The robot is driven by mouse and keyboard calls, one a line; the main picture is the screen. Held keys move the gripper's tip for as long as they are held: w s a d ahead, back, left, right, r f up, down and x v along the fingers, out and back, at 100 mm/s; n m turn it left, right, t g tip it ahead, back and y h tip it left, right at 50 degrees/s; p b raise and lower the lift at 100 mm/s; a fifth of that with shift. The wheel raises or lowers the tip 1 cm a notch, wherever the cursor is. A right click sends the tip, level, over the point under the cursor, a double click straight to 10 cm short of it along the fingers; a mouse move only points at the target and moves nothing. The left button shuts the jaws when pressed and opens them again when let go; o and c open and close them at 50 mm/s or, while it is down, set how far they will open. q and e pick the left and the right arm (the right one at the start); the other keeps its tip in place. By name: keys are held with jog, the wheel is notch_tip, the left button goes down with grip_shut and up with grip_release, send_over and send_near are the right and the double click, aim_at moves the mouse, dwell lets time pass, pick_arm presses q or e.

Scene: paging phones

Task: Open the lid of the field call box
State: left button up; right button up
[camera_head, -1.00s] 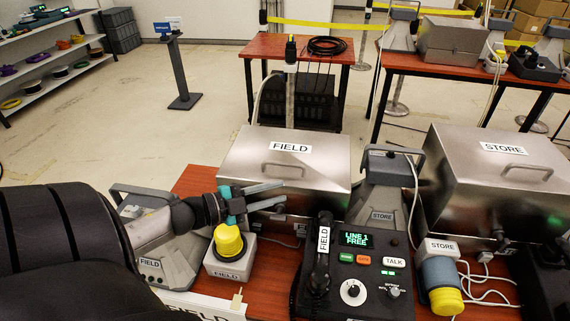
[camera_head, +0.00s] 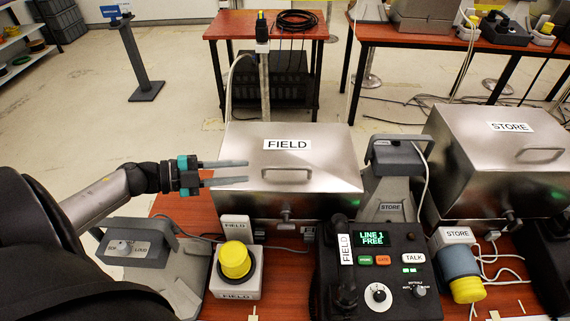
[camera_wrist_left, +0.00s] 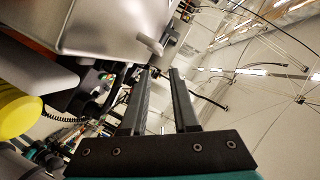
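The field call box (camera_head: 325,170) is a shiny metal box with a FIELD label (camera_head: 288,144), a lid handle (camera_head: 287,172) and a small front latch (camera_head: 285,214). Its lid is down. My left gripper (camera_head: 248,172) is open and empty, its two fingers pointing right. In the head view they overlap the box's left front part, left of the handle; contact cannot be told. The left wrist view shows the open fingers (camera_wrist_left: 163,72) with the metal box (camera_wrist_left: 105,25) above left and a rounded grey knob or handle end (camera_wrist_left: 150,44) near the tips. My right gripper is not in view.
A yellow-button FIELD unit (camera_head: 236,262) stands in front of the box, beside a grey cradle (camera_head: 150,245). A black phone console (camera_head: 385,275) with a handset (camera_head: 343,265) stands front centre. The STORE box (camera_head: 515,170) and a grey STORE stand (camera_head: 392,175) are to the right.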

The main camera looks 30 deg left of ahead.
aim_at(281, 168)
pick_arm(q)
jog(key=x, duration=0.3)
jog(key=shift+w+d, duration=0.1)
jog(key=shift+w, duration=0.05)
jog(key=b+x, duration=0.1)
jog(key=x, duration=0.8)
jog(key=shift+f, duration=0.15)
jog(key=shift+w+d, duration=0.1)
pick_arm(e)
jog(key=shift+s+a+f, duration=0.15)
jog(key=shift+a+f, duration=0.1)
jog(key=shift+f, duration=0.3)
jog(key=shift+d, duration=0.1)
pick_arm(q)
grip_shut()
